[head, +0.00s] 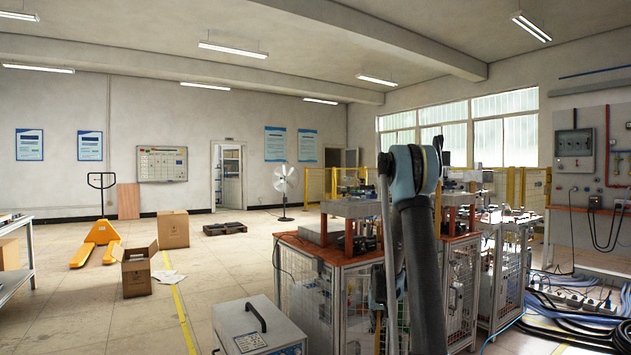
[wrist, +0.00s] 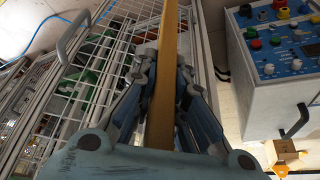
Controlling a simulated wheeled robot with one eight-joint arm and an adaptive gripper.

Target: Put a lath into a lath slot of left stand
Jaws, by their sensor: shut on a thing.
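In the wrist view, a long yellow-brown lath (wrist: 163,105) runs from the top edge down between the fingers of my gripper (wrist: 167,62). The gripper is shut on it, with a finger on each side. The lath's far end is outside this view, and its near end is hidden behind the gripper body. In the head view, my raised arm covers part of the workbench, and I cannot make out the gripper or the lath there. I cannot tell which part is the left stand, and no lath slot shows clearly.
A caged workbench (head: 300,239) with an orange-edged top carries raised grey equipment (head: 358,207). A grey control box (head: 256,330) stands on the floor in front; its colored buttons show in the wrist view (wrist: 280,45). Cardboard boxes (head: 136,274) lie further left. Cables cover the right floor.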

